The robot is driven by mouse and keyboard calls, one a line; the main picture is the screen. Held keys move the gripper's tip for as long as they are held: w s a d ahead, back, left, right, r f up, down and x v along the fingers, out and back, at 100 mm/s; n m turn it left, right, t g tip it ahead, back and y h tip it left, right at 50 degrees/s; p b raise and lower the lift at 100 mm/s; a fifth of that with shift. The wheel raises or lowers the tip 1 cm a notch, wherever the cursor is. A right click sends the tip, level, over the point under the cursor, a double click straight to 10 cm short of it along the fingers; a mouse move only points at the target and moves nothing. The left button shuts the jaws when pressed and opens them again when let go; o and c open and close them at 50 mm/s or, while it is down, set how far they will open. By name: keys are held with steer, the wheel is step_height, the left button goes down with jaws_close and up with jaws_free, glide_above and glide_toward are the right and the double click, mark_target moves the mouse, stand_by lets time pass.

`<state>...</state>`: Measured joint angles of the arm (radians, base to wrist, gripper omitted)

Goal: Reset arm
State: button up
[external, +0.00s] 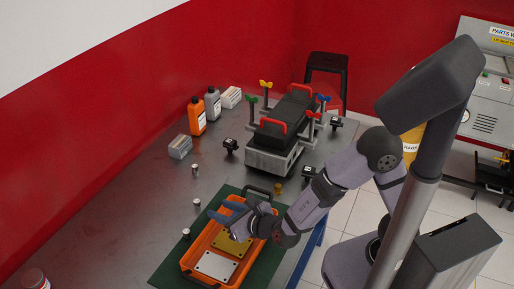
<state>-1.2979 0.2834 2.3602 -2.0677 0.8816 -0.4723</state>
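My arm reaches in from the right over the work table (120,215). My gripper (222,211) is above the far part of an orange tray (188,268) that sits on a green mat (165,272). The tray holds a white plate (216,265) and a yellow plate (235,246). I see nothing held in the gripper, but the fingers are small and I cannot tell how far apart they are. The arm hides part of the tray's right side.
An engine trainer (272,157) with red handles stands at the back. Orange (197,118) and grey (213,105) bottles and a small box (180,147) stand left of it. Several small metal parts lie about the table. The table's left middle is mostly clear.

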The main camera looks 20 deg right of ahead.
steer(key=shift+w, duration=0.1)
